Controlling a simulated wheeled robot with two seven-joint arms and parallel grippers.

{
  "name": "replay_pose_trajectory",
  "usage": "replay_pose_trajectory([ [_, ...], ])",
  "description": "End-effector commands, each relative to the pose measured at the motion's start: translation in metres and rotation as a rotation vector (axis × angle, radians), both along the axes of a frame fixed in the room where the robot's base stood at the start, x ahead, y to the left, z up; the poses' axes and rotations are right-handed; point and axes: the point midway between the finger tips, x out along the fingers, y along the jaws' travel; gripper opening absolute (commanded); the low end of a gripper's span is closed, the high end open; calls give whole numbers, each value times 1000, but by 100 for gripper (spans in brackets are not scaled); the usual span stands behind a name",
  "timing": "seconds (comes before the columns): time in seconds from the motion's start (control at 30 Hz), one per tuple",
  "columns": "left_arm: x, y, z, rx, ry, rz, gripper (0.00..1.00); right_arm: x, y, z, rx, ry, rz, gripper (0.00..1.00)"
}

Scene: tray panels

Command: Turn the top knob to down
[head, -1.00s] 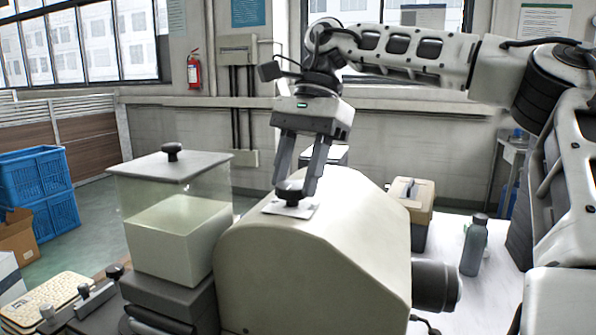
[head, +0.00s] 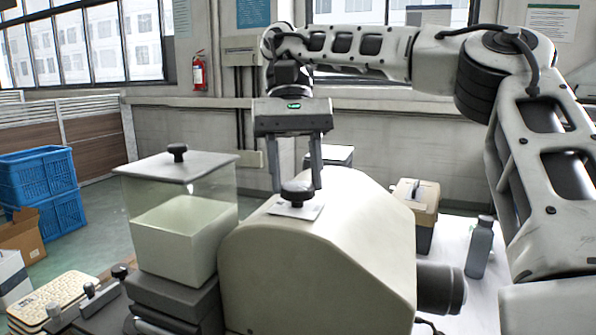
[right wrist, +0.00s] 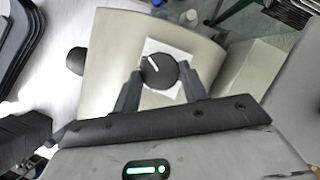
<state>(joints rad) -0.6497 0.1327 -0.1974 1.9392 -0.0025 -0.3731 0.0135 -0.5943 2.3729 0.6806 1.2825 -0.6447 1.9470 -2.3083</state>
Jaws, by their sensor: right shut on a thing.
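The top knob (head: 297,193) is a round black dial on a white square plate (head: 311,210), on top of the cream machine housing (head: 310,262). In the right wrist view the knob (right wrist: 159,71) shows a white pointer mark aimed at the picture's upper left. My right gripper (head: 296,190) stands over the housing with its fingers pointing down, one on each side of the knob. In the right wrist view the right gripper (right wrist: 159,78) is shut on the knob. My left gripper is not in view.
A clear box with a black-knobbed lid (head: 178,167) stands left of the housing. A dark motor-like cylinder (head: 440,288) sticks out at its right. A beige toolbox (head: 416,195) and a grey bottle (head: 479,247) stand on the white table.

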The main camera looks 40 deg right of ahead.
Motion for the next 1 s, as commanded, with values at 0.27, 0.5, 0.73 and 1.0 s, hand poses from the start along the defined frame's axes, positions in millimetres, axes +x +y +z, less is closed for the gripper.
replay_pose_trajectory([
  [0.27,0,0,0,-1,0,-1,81,2,3,1,-3,-3,259,20],
  [0.5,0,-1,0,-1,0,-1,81,2,5,1,-2,-5,445,20],
  [0.73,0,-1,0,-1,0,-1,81,2,6,0,-2,-6,560,20],
  [1.0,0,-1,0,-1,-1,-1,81,2,6,0,0,-7,620,20],
])
